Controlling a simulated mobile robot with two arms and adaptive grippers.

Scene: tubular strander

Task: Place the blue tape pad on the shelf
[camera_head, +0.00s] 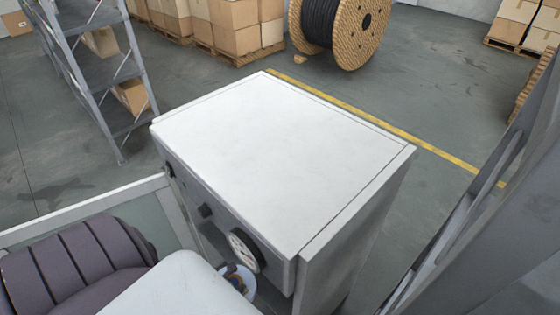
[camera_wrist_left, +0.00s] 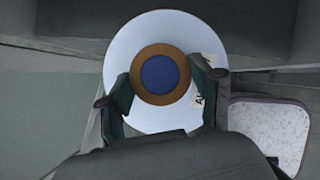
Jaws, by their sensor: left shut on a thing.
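The tape pad (camera_wrist_left: 158,74) is a pale blue-white disc with a brown ring and a dark blue centre. In the left wrist view my left gripper (camera_wrist_left: 160,88) has its two fingers closed on either side of the brown ring, holding the pad. In the head view a small pale blue and brown part shows low at the cabinet's front, mostly hidden; I cannot tell for sure that it is the pad. A grey metal shelf rack (camera_head: 104,73) stands at the upper left, with boxes on it. My right gripper is not in view.
A white cabinet (camera_head: 280,150) with a bare flat top fills the middle; its front carries a round white dial (camera_head: 243,250) and dark knobs. A cable reel (camera_head: 340,25) and stacked cartons (camera_head: 235,22) stand behind. Floor between cabinet and rack is clear.

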